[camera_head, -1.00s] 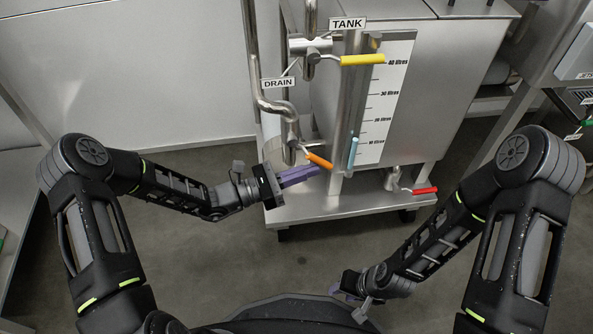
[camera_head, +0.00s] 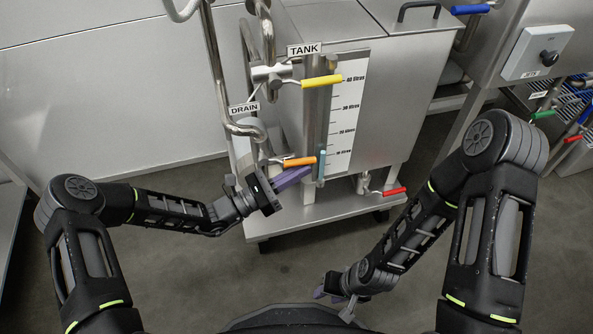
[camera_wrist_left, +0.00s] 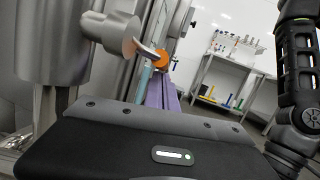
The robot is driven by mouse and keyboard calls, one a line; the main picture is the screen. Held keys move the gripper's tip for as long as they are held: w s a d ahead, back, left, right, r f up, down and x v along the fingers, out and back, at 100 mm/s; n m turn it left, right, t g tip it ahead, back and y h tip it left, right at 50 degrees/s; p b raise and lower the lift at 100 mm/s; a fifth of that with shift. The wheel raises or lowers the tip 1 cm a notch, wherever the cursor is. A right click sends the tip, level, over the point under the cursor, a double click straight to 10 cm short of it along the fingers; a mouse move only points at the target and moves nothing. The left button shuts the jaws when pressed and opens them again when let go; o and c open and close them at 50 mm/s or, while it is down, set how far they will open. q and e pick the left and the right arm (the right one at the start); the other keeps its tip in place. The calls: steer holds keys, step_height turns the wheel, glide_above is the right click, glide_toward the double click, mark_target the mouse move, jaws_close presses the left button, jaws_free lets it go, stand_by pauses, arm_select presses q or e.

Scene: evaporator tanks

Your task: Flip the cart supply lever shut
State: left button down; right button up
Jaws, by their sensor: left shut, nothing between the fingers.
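The steel cart carries several coloured levers; no readable label names one as the supply lever. The yellow lever (camera_head: 322,82) lies about level by the TANK and DRAIN signs. The orange lever (camera_head: 300,161) sits lower, about level, pointing right. The red lever (camera_head: 395,191) is low at the right. My left gripper (camera_head: 292,178) is shut and empty, its purple fingers just below the orange lever; contact is unclear. In the left wrist view the fingers (camera_wrist_left: 162,92) lie close under the orange lever's end (camera_wrist_left: 160,60). My right gripper (camera_head: 326,286) hangs low, away from the cart.
The cart's lower shelf (camera_head: 330,208) juts out under the levers. A bent steel pipe (camera_head: 243,130) rises left of the valves. A bench with a control box (camera_head: 537,52) and more levers stands at the right. The floor before the cart is clear.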

arm_select(q)
steer(key=shift+d+r, duration=0.1)
stand_by(0.5)
steer(key=s+a+f+b, duration=0.1)
steer(key=f, duration=0.5)
steer(key=s+a+f+b, duration=0.1)
steer(key=s+a+f, duration=0.1)
steer(key=f, duration=0.5)
steer(key=shift+s+a, duration=0.3)
